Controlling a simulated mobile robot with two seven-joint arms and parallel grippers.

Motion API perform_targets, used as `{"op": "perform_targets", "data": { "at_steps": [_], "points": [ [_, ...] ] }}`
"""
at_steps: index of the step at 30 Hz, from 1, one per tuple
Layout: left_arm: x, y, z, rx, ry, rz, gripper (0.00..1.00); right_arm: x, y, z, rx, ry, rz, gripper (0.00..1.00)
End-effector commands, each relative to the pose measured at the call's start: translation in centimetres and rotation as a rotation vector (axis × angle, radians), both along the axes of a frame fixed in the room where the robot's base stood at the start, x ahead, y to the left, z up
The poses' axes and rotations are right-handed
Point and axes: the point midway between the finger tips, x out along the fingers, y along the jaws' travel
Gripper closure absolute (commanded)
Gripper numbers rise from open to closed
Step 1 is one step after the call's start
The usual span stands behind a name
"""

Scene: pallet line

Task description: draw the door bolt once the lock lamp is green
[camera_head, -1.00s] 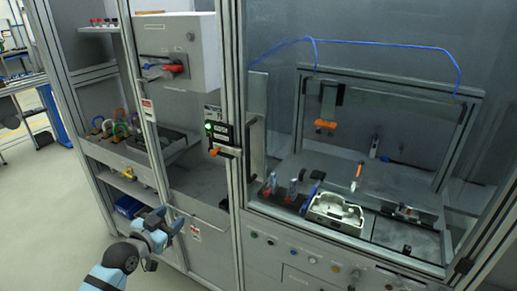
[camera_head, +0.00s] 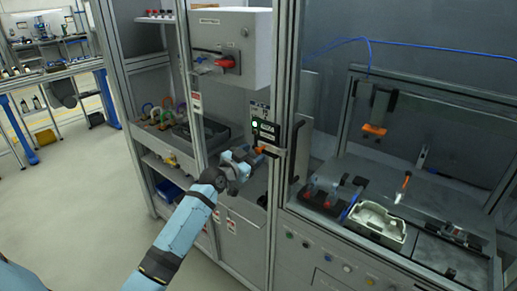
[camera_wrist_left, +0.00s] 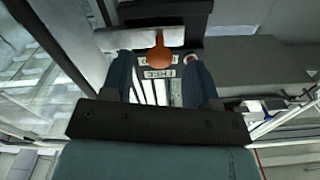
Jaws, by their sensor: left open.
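The door bolt (camera_head: 266,150) has an orange handle and sits on the door frame below the black lock box (camera_head: 266,132). In the left wrist view the orange bolt knob (camera_wrist_left: 159,56) shows between the two dark fingers of the open gripper (camera_wrist_left: 157,66), with space on both sides. I cannot tell how far the fingertips are from it in depth. My right gripper is not in view.
A grey cabinet with a red rotary switch (camera_head: 227,63) is above left. Several coloured padlocks (camera_head: 160,112) stand on a shelf at left. A black vertical door handle (camera_head: 296,152) is right of the bolt. Behind the glass lies a pale tray (camera_head: 378,222).

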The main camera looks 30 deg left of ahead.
Motion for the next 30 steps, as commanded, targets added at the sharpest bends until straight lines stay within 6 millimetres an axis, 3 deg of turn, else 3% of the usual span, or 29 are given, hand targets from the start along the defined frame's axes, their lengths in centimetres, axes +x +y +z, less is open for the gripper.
{"op": "perform_targets", "data": {
  "at_steps": [6, 17, 20, 24, 25, 30],
  "points": [
    [2.6, -0.3, 0.0, -0.001, 0.0, -0.001, 0.46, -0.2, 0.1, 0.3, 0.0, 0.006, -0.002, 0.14],
    [3.1, -0.3, -0.1, 0.0, 0.001, -0.001, 0.46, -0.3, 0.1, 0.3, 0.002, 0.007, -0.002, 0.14],
    [3.1, -0.3, -0.1, 0.0, 0.001, -0.001, 0.64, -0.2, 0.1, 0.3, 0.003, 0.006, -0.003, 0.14],
    [3.1, -0.3, -0.1, 0.0, 0.001, -0.001, 0.96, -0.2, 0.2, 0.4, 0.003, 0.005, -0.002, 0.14],
    [3.1, -0.3, -0.1, 0.0, 0.001, -0.001, 1.0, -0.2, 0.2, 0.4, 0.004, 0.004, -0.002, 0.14],
    [3.2, 0.2, -0.3, 0.003, 0.001, 0.0, 1.0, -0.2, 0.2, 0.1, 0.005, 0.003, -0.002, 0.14]
  ]
}}
